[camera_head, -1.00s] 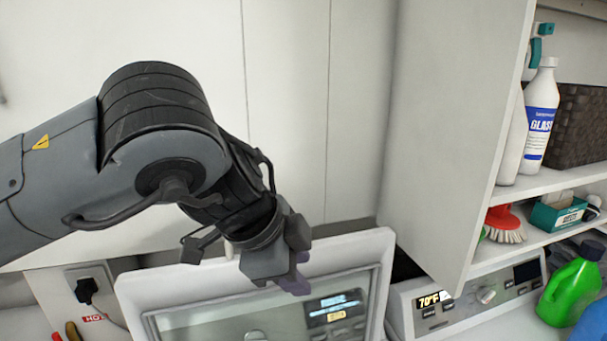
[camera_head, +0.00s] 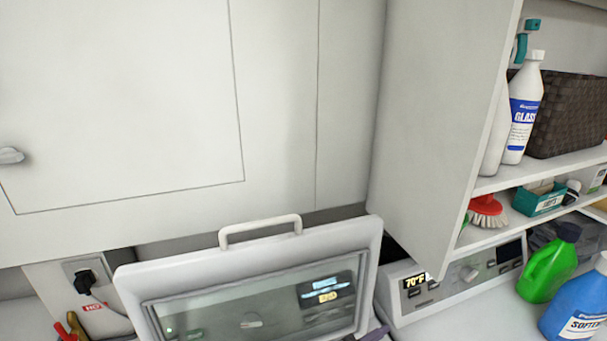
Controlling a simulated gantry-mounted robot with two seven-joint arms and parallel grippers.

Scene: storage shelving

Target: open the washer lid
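The washer lid (camera_head: 368,236) stands raised at the bottom centre of the head view. It has a white frame, a glass pane (camera_head: 225,309) and a white handle (camera_head: 259,230) on its top edge. Its lower edge and the washer's opening are below the picture. Neither gripper can be made out. A small dark purple-grey piece shows at the bottom edge beside the lid's lower right corner, too little to identify.
A control panel (camera_head: 458,277) reading 70°F is right of the lid. A green jug (camera_head: 545,272) and a blue softener bottle (camera_head: 580,303) stand at the right. Shelves hold a white bottle (camera_head: 523,110), a basket (camera_head: 567,112) and a red brush (camera_head: 486,206). A plugged socket (camera_head: 84,277) is at the left.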

